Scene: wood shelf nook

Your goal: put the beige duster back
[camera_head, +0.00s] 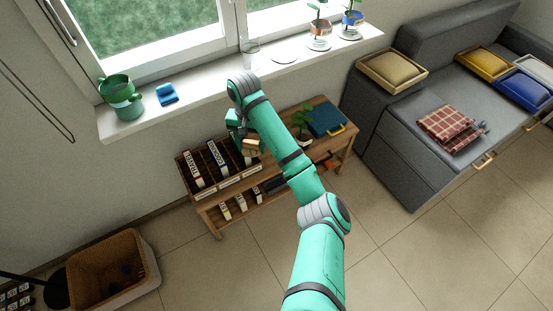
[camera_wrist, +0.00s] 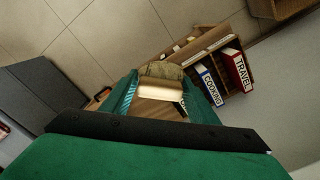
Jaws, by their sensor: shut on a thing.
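My gripper (camera_head: 241,136) is shut on the beige duster (camera_head: 251,146) and holds it over the low wooden shelf unit (camera_head: 341,153), near the row of books. In the wrist view the duster (camera_wrist: 161,84) shows between the two green fingers, with a tan upper part and a paler rounded edge. Part of the duster is hidden by the fingers. I cannot tell from these views how high it is above the shelf.
Books (camera_head: 194,170) stand in a divided section at the shelf's left. A potted plant (camera_head: 302,120) and a blue case (camera_head: 326,119) occupy its right. The windowsill (camera_head: 205,97) above holds a green watering can (camera_head: 120,97) and blue item (camera_head: 167,95). A basket (camera_head: 112,270) stands lower left.

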